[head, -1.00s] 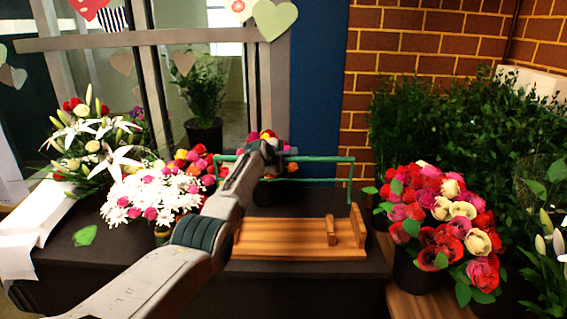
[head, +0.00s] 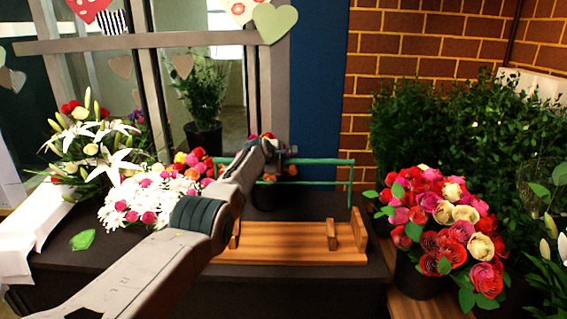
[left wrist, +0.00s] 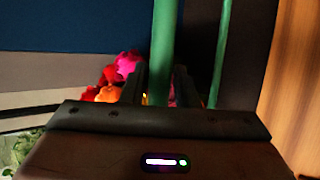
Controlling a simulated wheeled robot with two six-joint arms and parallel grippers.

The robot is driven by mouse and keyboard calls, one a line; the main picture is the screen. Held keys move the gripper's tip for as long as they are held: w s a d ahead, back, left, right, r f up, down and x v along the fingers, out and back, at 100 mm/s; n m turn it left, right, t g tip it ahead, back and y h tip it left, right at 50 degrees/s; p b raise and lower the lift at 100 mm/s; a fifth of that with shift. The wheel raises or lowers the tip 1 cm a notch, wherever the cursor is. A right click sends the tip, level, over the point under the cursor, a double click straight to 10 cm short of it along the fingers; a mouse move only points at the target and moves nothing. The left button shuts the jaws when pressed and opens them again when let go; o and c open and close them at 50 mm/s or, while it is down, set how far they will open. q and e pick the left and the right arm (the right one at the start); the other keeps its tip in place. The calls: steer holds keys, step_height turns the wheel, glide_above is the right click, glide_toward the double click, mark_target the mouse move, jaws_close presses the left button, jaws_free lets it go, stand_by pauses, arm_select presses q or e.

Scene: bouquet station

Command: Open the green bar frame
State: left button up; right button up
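The green bar frame (head: 325,161) stands upright at the back of the wooden base (head: 290,257). Its long bar runs level and its right leg (head: 349,188) comes down near the base's right end. My left gripper (head: 281,166) is at the long bar, with the fingertips partly hidden by my wrist in the head view. In the left wrist view, the green bar (left wrist: 163,35) passes between the two fingers of my left gripper (left wrist: 159,78). Narrow gaps show beside the bar, so the fingers look open around it. My right gripper is in neither view.
Wooden blocks (head: 331,234) stand on the base. White and pink flowers (head: 135,198) stand left of it, beside my left arm. A rose bouquet in a dark pot (head: 415,279) stands to the right. A window and blue panel (head: 318,95) are behind.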

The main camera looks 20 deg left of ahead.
arm_select(q)
steer(key=shift+o, duration=1)
steer(key=shift+s+a+r+p, duration=0.1)
steer(key=shift+s+r+p, duration=0.3)
steer(key=shift+p, duration=0.3)
steer(key=b+v, duration=0.1)
steer(key=v, duration=0.8)
steer(key=shift+s+r, duration=0.15)
steer(key=shift+s, duration=0.2)
